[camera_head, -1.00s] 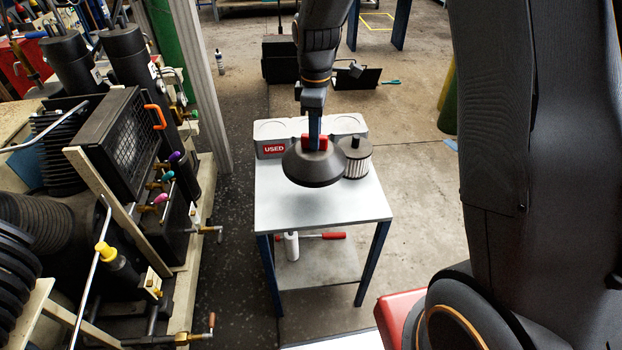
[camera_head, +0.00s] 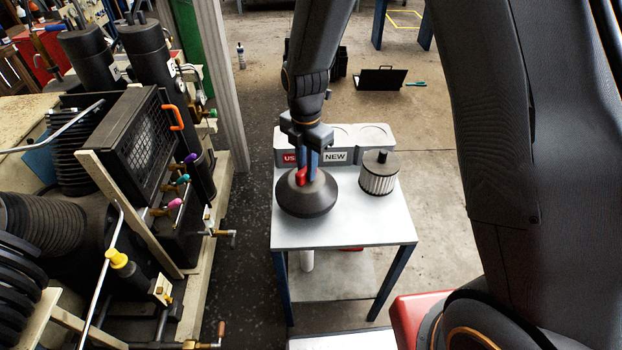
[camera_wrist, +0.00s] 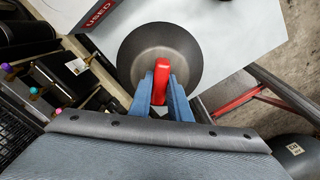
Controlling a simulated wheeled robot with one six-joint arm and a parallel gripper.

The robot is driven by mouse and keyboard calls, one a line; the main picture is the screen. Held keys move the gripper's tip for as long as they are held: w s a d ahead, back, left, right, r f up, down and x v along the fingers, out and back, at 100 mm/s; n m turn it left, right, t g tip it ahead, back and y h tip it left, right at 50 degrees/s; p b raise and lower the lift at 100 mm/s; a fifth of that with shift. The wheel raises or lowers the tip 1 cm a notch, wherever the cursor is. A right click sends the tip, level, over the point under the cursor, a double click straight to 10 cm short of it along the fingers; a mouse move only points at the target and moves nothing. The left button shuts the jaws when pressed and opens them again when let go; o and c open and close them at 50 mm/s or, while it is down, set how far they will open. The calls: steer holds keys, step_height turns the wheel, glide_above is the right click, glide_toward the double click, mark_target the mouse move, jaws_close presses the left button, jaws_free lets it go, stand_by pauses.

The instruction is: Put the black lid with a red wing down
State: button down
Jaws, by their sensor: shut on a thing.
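The black lid (camera_head: 311,200) is a dark, round, cone-shaped cover with a red wing (camera_head: 301,177) on top. It is at the left part of the small white table (camera_head: 345,228) in the head view, upright, on or just above the top; I cannot tell if it touches. My gripper (camera_head: 306,172) points down with its blue fingers shut on the red wing. In the wrist view the lid (camera_wrist: 160,45) lies below the gripper (camera_wrist: 160,92), and the red wing (camera_wrist: 161,75) is between the fingers. The lid's underside is hidden.
A filter cartridge (camera_head: 379,178) stands on the table right of the lid. A grey holder with USED and NEW labels (camera_head: 357,155) is along the back edge. The compressor machine (camera_head: 130,150) is on the left. The table's front right is clear.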

steer(key=shift+f+p, duration=0.5)
steer(key=shift+f, duration=1.75)
steer(key=shift+f, duration=0.15)
steer(key=c, duration=1.6)
jaws_free()
steer(key=shift+c, duration=0.2)
